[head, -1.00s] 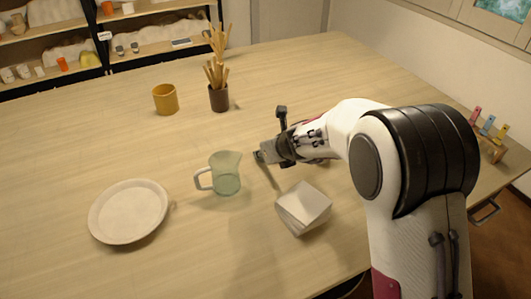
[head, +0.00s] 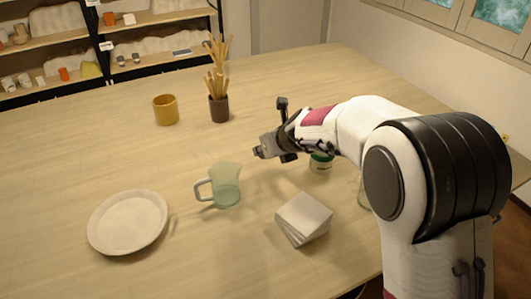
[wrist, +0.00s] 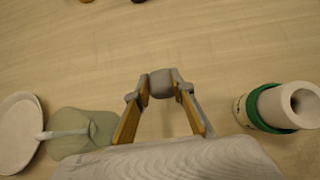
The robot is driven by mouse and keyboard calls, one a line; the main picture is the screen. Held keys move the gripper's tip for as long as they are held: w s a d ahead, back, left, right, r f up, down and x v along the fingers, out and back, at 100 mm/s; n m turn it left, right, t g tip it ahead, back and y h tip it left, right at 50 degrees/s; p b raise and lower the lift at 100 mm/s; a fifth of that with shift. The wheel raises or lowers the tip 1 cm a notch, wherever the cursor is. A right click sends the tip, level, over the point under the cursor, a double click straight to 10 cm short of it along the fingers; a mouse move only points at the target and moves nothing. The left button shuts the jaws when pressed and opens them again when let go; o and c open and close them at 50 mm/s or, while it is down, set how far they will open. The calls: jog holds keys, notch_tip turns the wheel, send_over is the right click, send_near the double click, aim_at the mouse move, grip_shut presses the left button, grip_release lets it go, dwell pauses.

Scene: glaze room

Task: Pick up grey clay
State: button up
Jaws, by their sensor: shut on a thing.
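The grey clay (wrist: 161,83) is a small rounded lump, held between the fingertips of my gripper (wrist: 160,87) in the wrist view. The fingers press on it from both sides. In the head view my gripper (head: 258,152) is over the middle of the table, behind and to the right of the glass jug. The clay is too small there to make out clearly. It appears to be held above the tabletop.
A greenish glass jug (head: 226,187) and a white plate (head: 128,222) stand to the left. A white stack (head: 303,218) sits in front. A green-banded container (head: 320,163) is under my arm. A yellow cup (head: 166,110) and a brush holder (head: 219,108) stand behind.

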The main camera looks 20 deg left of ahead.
jog(key=shift+r, duration=0.65)
jog(key=s+d, duration=2.2)
jog(key=d, duration=0.1)
jog(key=shift+d, duration=0.1)
